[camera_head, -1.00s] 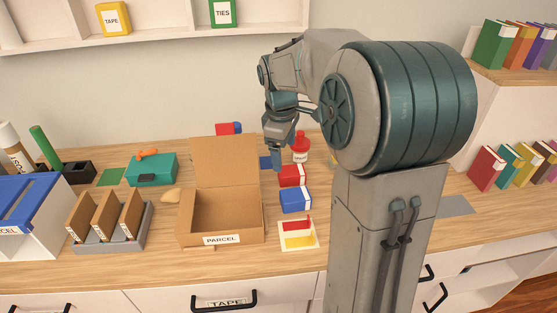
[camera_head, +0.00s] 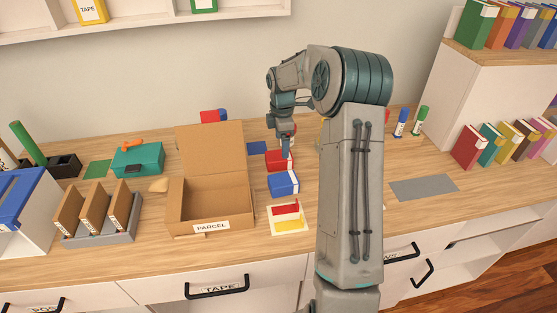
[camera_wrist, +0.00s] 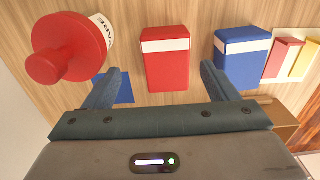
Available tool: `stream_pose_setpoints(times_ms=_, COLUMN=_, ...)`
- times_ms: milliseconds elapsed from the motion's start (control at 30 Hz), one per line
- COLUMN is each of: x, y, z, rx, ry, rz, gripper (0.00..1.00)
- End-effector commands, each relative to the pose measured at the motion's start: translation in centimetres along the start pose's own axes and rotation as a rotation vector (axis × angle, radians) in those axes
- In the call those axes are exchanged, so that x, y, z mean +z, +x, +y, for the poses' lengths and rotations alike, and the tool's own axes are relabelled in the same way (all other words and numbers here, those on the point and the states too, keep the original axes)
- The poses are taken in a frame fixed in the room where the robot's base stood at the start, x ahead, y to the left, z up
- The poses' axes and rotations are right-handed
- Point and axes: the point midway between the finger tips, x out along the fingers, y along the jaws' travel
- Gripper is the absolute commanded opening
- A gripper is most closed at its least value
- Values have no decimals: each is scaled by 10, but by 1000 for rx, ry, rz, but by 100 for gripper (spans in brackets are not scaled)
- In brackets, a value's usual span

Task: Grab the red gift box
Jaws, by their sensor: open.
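The red gift box (camera_head: 277,160) with a white band lies on the wooden desk, right of the open parcel box (camera_head: 211,204) and behind the blue box (camera_head: 283,183). In the wrist view the red gift box (camera_wrist: 166,62) is upper centre, between and beyond my fingertips. My gripper (camera_wrist: 160,85) is open and empty; in the head view my gripper (camera_head: 285,150) is at the red box, its fingers partly covering it. I cannot tell the height gap. The blue box (camera_wrist: 241,57) is just right of the right finger in the wrist view.
A red round-capped bottle (camera_wrist: 68,45) is close to the left finger in the wrist view. A red and yellow card (camera_head: 287,217) lies in front of the blue box. The parcel box's raised lid (camera_head: 210,148) stands to the left. Bare desk (camera_head: 425,155) lies to the right.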

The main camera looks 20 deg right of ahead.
Motion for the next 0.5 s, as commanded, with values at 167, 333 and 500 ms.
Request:
stream_pose_setpoints(times_ms=167, x=-1, y=13, z=0, rx=0, ry=1, rz=0, gripper=80)
stream_pose_setpoints(times_ms=333, x=-7, y=31, z=-6, rx=-3, ry=-1, rz=0, gripper=80)
stream_pose_setpoints(times_ms=500, x=-11, y=56, z=-8, rx=-3, ry=1, rz=0, gripper=80)
